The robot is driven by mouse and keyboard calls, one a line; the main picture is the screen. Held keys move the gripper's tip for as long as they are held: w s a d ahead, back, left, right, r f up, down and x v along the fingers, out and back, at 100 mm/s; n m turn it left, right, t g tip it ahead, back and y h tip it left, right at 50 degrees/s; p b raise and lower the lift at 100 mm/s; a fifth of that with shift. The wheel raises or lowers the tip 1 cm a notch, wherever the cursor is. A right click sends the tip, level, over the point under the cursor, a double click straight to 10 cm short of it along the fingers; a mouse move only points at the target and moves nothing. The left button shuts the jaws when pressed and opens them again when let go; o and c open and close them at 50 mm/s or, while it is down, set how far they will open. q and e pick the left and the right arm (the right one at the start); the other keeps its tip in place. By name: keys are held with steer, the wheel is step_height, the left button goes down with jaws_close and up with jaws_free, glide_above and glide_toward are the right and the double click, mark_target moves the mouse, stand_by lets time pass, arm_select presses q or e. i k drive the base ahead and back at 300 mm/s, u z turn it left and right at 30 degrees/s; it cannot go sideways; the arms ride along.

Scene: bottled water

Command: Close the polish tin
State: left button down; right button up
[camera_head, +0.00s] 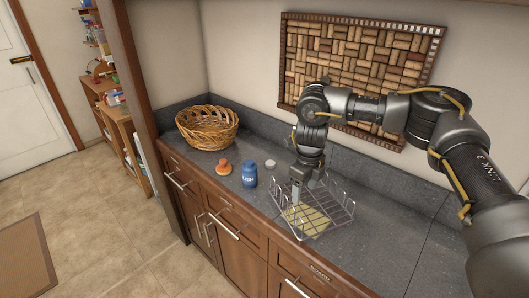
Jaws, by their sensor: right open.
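A small blue tin or jar with a white label (249,175) stands upright on the dark counter, left of the wire rack. A small pale round disc (270,164) lies on the counter just behind and right of it; I cannot tell if it is a lid. Whether the blue container's top is open is too small to tell. My right gripper (296,195) points down at the left side of the wire rack, to the right of the blue container and apart from it. It is open, with nothing visible held. My left gripper is not in view.
A wire rack (338,213) holding a flat yellowish item (306,219) stands under my right arm. An orange-topped object (224,168) sits left of the blue container, and a wicker basket (207,127) stands at the back left. The counter to the right is clear.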

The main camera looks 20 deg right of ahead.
mark_target(249, 168)
steer(key=i, duration=0.95)
